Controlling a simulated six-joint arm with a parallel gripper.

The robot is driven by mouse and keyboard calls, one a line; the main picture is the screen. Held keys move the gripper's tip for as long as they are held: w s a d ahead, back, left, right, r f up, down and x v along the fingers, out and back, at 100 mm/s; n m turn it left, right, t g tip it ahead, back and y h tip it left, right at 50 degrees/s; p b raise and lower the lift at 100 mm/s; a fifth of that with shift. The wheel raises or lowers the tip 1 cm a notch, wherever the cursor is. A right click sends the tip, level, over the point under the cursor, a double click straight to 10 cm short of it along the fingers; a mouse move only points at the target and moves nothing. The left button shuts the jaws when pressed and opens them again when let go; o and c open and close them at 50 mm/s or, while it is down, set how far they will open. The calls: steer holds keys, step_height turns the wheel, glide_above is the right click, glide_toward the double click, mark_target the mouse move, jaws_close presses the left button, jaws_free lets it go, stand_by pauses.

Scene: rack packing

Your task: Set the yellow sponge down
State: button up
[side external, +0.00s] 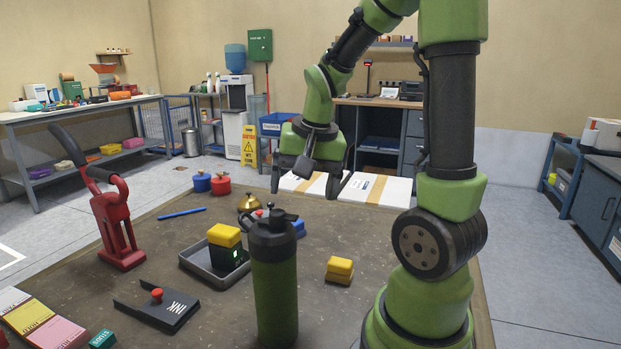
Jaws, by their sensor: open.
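Two yellow blocks show in the side external view, and I cannot tell for sure which is the sponge. One yellow block (224,235) sits on top of a dark box (226,258) with a small green light, in a grey tray (203,277). The other yellow block (340,266) lies on the brown table (330,318), right of the green bottle, and looks two-layered. My gripper (307,183) is open, with nothing seen between its fingers. It hangs high above the far part of the table, above and behind both blocks.
A tall green bottle (275,300) stands at the front, partly hiding a blue item (299,228). A red lever press (115,225) stands at left. The table's right part looks mostly clear.

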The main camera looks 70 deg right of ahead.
steer(key=a+r+n, duration=0.1)
steer(key=a, duration=0.1)
steer(key=a+r+n+t, duration=0.1)
steer(key=a+r, duration=0.1)
steer(key=a, duration=0.1)
steer(key=s+a+r+n+t, duration=0.1)
steer(key=a+r+n, duration=0.1)
steer(key=a, duration=0.1)
steer(key=shift+s+y, duration=0.1)
steer(key=shift+y, duration=0.3)
steer(key=s+a+r+n+t+y, duration=0.2)
steer(key=s+a+n, duration=0.2)
steer(key=s+a, duration=0.1)
steer(key=shift+a+r+n+t, duration=0.3)
steer(key=shift+a+r+n, duration=0.1)
steer(key=shift+a, duration=0.5)
